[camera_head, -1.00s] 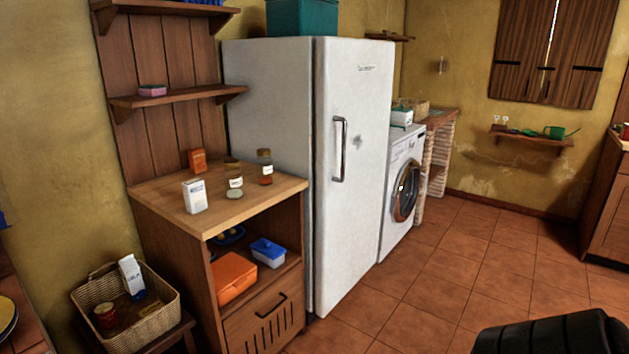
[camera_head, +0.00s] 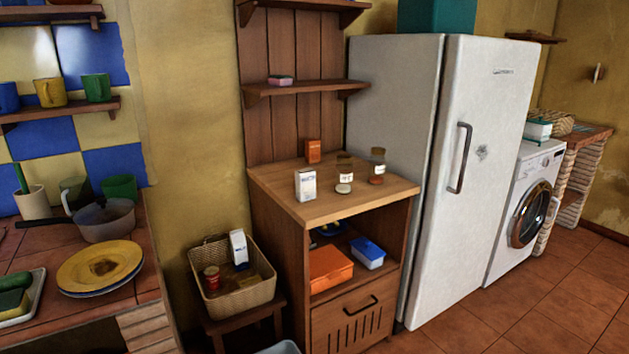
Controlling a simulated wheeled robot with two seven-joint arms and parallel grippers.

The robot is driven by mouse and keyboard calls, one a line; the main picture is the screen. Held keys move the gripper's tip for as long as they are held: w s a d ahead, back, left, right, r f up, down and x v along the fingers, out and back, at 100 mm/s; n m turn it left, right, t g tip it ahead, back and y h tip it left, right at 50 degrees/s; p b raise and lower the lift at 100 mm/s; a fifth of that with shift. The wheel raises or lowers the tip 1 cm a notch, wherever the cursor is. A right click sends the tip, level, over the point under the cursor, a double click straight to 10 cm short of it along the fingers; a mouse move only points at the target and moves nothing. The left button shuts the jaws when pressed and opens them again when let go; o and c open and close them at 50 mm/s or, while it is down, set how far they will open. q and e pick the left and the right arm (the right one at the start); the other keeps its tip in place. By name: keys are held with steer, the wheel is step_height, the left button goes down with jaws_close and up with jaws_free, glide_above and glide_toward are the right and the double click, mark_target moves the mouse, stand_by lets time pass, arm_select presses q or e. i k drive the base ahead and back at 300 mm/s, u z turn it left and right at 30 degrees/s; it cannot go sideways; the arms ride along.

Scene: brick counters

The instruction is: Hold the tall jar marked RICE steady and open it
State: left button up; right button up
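Two glass jars with labels stand upright on the wooden cabinet top (camera_head: 290,203). The front jar (camera_head: 345,172) has a white label and pale contents at the bottom. The back jar (camera_head: 378,165) has a label and reddish contents. The labels are too small to read, so I cannot tell which, if either, is the RICE jar. Both jars look closed with dark lids. Neither of my grippers is in view.
A white carton (camera_head: 305,185) and an orange box (camera_head: 313,151) stand near the jars. The fridge (camera_head: 480,150) rises to their right. A wicker basket (camera_head: 233,297) sits low at left of the cabinet. A tiled counter (camera_head: 120,235) is further left. Open floor lies at right.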

mark_target(343, 177)
steer(key=z, duration=2.25)
steer(key=i, duration=2.5)
steer(key=u, duration=3.25)
